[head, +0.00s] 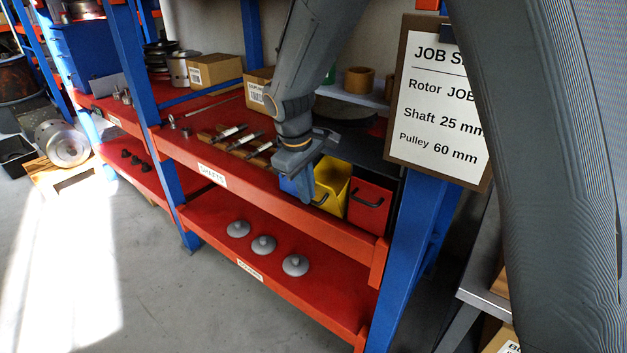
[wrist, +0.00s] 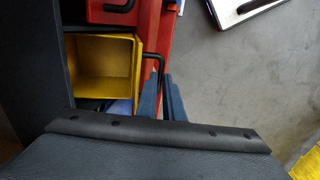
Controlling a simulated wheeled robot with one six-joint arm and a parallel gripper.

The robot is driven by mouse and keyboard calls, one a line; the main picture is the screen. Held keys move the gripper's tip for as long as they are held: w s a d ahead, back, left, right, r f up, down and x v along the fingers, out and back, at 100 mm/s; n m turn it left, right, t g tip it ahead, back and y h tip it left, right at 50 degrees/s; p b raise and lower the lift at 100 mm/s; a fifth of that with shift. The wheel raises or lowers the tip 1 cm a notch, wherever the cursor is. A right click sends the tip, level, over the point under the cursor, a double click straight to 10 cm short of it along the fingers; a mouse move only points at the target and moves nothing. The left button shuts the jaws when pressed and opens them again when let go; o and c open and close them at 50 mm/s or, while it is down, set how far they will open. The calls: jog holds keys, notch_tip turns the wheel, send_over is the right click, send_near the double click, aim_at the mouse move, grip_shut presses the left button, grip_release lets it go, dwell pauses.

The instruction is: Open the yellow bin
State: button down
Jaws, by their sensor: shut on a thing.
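The yellow bin (head: 334,183) stands on the right part of the red middle shelf, between a blue bin and a red bin. The wrist view looks down into the yellow bin (wrist: 105,62); its top is uncovered and no contents show. Its black handle (wrist: 161,66) sticks out from the front wall. My gripper (head: 306,197) is at the bin's front left in the head view. In the wrist view my gripper (wrist: 162,95) has its two fingers at the near end of the handle, shut on it. The exact grip is partly hidden. The bin's front looks roughly in line with the red bin's.
The red bin (head: 369,206) is close on the right, the blue bin (head: 290,186) on the left, partly behind my gripper. A blue post (head: 408,235) and job sheet (head: 440,105) stand right. Shafts (head: 240,140) lie left on the shelf. Grey discs (head: 263,245) sit below.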

jog(key=c, duration=2.5)
grip_release()
jog(key=shift+s+a+f, duration=0.2)
jog(key=shift+s+a, duration=0.1)
jog(key=shift+s, duration=0.05)
jog(key=shift+c, duration=0.2)
jog(key=o, duration=0.6)
jog(key=shift+o, duration=0.2)
jog(key=shift+r, duration=0.15)
jog(key=s+a+r+p, duration=0.3)
jog(key=r+p, duration=0.3)
jog(key=r, duration=0.1)
jog(key=shift+s+r, duration=0.15)
jog(key=shift+s, duration=0.25)
notch_tip(320, 180, up, 8)
jog(key=s+b, duration=0.1)
jog(key=b, duration=0.1)
jog(key=shift+a, duration=0.45)
